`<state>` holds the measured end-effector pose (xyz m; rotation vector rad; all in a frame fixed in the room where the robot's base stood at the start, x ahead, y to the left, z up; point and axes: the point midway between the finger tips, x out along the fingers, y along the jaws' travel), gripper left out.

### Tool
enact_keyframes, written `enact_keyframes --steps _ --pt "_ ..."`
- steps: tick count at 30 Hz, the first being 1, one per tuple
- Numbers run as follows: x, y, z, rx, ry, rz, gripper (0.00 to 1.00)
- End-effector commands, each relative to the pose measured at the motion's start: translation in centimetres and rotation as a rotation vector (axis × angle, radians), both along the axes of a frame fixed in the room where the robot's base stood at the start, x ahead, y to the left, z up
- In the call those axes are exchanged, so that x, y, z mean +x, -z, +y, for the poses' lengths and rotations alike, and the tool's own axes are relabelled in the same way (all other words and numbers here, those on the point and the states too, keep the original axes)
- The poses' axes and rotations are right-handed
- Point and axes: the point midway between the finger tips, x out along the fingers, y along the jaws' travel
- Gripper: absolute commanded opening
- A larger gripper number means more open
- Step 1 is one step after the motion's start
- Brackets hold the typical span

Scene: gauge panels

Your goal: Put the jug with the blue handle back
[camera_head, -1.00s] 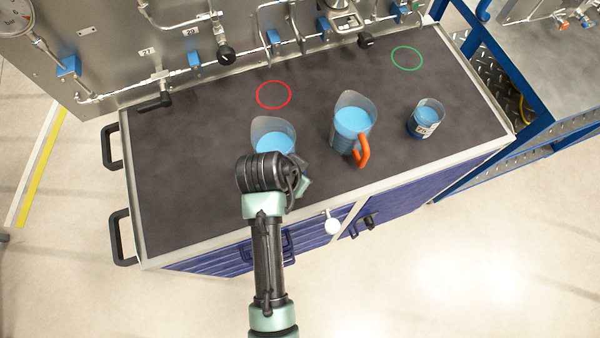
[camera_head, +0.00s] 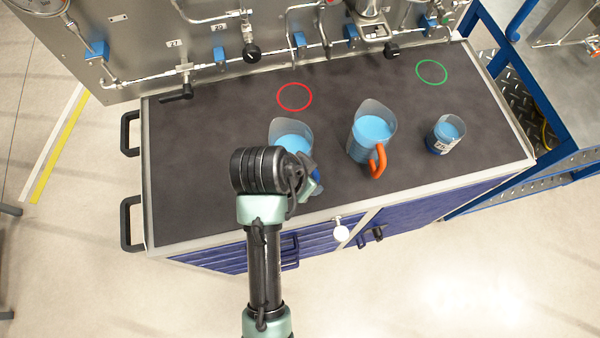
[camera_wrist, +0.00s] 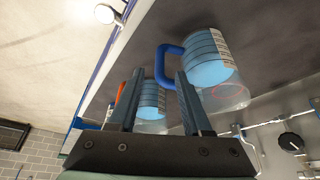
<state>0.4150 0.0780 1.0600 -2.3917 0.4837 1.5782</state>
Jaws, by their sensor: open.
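The jug with the blue handle (camera_head: 291,132) is a clear beaker of blue liquid standing upright on the dark bench top, partly hidden by my wrist in the head view. In the wrist view the jug (camera_wrist: 209,58) shows with its blue handle (camera_wrist: 168,62) toward my fingers. My gripper (camera_wrist: 160,75) is open and empty, its fingertips pointing toward the handle; I cannot tell whether they touch it. A red ring (camera_head: 294,97) is marked behind this jug, and a green ring (camera_head: 431,71) at the back right.
A jug with an orange handle (camera_head: 372,135) stands to the right, and a smaller labelled beaker of blue liquid (camera_head: 446,134) beyond it. The gauge panel (camera_head: 150,45) with pipes and valves rises at the back. The left part of the bench top (camera_head: 200,150) is clear.

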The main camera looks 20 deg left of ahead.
Motion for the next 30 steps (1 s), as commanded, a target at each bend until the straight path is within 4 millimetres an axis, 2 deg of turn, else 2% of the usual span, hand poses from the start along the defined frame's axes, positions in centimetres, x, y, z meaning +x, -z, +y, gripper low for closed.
enact_keyframes --steps 3,6,9,15,17,20,23,24,26,27,29,30 --pt "-0.8 -2.4 0.4 0.001 -0.001 -0.005 0.49" --pt "-1.4 -3.9 0.7 0.001 -0.002 -0.004 0.49" --pt "-1.9 -5.0 0.8 0.001 -0.001 -0.003 0.49" --pt "-2.2 -5.7 0.9 -0.001 0.000 -0.001 0.49" --pt "-2.0 -6.0 0.9 0.003 -0.003 -0.010 0.49" --pt "0.2 -7.8 1.2 0.031 -0.031 -0.094 0.49" --pt "4.8 -12.8 1.5 0.074 -0.093 -0.297 0.49" --pt "6.9 -15.8 1.4 0.086 -0.123 -0.409 0.49" --pt "9.7 -21.1 1.0 0.090 -0.168 -0.594 0.49" --pt "11.2 -25.0 0.5 0.081 -0.198 -0.721 0.49" --pt "12.6 -30.9 -0.5 0.052 -0.231 -0.912 0.49" --pt "13.0 -34.9 -1.3 0.022 -0.248 -1.038 0.49"
